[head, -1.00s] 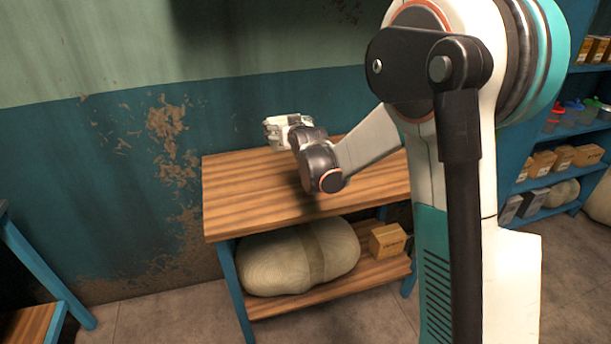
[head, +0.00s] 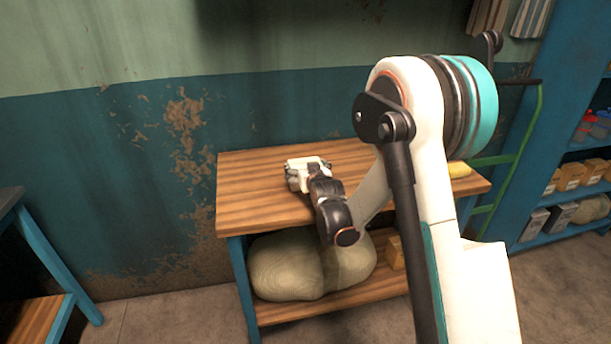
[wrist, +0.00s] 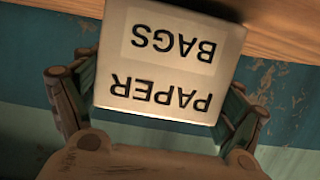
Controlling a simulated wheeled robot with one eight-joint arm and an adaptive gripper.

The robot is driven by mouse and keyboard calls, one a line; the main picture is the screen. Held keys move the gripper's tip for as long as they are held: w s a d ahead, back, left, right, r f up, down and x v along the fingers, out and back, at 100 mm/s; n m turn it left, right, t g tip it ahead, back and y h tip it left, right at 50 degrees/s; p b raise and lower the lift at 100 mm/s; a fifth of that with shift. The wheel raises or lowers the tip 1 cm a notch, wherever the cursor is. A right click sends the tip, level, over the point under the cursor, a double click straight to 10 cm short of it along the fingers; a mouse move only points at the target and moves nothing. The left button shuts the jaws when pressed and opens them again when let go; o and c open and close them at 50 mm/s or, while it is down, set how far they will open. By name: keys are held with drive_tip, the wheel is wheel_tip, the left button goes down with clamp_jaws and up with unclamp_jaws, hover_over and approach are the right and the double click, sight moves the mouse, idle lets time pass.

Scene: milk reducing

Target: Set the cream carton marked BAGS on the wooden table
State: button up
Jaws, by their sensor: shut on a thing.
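The cream carton (wrist: 165,62), printed PAPER BAGS and seen upside down, fills the middle of the wrist view. My gripper (wrist: 160,95) has its fingers on both sides of it and is shut on it. In the head view a small pale shape at my gripper (head: 306,172) appears to be the carton, over the wooden table (head: 255,205). The table's wood also shows at the top of the wrist view (wrist: 278,22). I cannot tell whether the carton's underside touches the wood.
A yellow item (head: 459,169) lies at the table's right end. A large pale sack (head: 290,265) and a brown box (head: 394,252) are on the lower shelf. The tabletop left of my gripper is clear. A green trolley frame (head: 537,120) and blue shelving stand right.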

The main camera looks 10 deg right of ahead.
drive_tip(key=shift+f, duration=0.4)
drive_tip(key=shift+f, duration=0.15)
drive_tip(key=o, duration=1.2)
drive_tip(key=shift+c, duration=0.2)
